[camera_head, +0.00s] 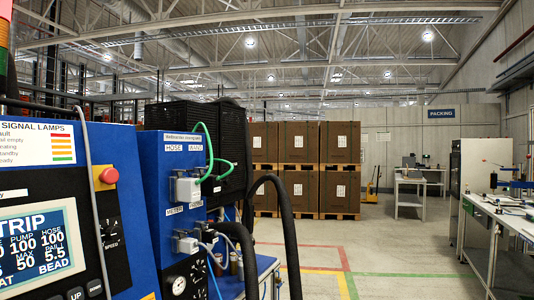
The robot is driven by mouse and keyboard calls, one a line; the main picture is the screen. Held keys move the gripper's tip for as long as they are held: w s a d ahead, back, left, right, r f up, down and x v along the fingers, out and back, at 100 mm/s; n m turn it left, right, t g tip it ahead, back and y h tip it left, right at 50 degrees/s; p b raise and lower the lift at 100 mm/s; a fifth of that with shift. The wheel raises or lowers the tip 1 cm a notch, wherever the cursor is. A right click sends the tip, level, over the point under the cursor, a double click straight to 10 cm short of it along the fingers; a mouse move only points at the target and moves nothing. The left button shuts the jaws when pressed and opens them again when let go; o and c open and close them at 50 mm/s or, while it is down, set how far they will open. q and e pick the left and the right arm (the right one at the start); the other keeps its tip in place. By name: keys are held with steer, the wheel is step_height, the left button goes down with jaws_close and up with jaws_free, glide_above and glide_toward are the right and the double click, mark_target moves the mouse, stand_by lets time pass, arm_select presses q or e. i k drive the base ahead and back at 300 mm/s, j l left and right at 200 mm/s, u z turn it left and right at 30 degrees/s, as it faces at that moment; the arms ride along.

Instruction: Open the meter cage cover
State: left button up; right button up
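I cannot pick out a meter cage cover for sure. A blue cabinet (150,230) stands close at the left, with connector plugs and small labels on its side; one lower label seems to read METER. An upper grey plug (187,190) has a green cable (209,150), and a lower grey plug (187,244) has grey cables. A round gauge (178,285) sits near the bottom. A black ribbed housing (222,125) stands behind the cabinet. Neither of my grippers shows in this view.
A control panel (45,245) with a TRIP screen and red button (109,175) fills the left edge. Thick black hoses (287,230) loop in front of stacked brown boxes (298,165). A workbench (505,220) stands at right. The floor between is clear.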

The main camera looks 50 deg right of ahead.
mark_target(232, 118)
steer(key=z, duration=1.35)
steer(key=i+l+u, duration=0.2)
steer(key=u, duration=0.25)
steer(key=i+l+u, duration=0.3)
steer(key=u, duration=0.15)
steer(key=i+l+u, duration=0.1)
steer(key=i+l, duration=0.15)
steer(key=l, duration=0.15)
steer(key=i+l+u, duration=0.15)
steer(key=l, duration=0.3)
steer(key=i, duration=0.1)
